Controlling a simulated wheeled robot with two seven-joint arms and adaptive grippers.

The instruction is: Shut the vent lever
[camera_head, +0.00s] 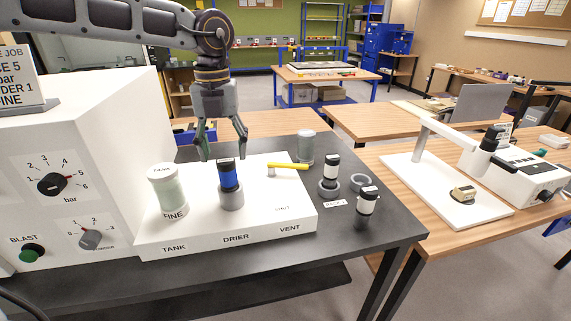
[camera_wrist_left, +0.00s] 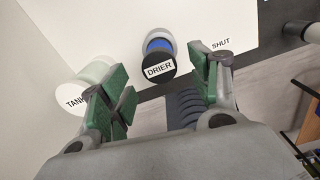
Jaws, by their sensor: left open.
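The yellow vent lever (camera_head: 290,166) is on top of the white panel box (camera_head: 262,238), above the words SHUT and VENT. Its handle points right from a small pivot post, not toward the SHUT mark in front of it. My left gripper (camera_head: 224,153) is open and empty, pointing down to the left of the lever, over or just behind the blue drier cartridge (camera_head: 229,177). In the left wrist view, the green pads of the left gripper (camera_wrist_left: 163,92) are spread apart, with the drier's black cap (camera_wrist_left: 159,69) showing between them. The lever does not show there. My right gripper is not in view.
The FINE tank jar (camera_head: 167,190) stands left of the drier. Black-and-white bottles (camera_head: 366,203) and a grey jar (camera_head: 305,147) stand right of and behind the panel on the dark bench. The white blast unit (camera_head: 95,120) rises at left.

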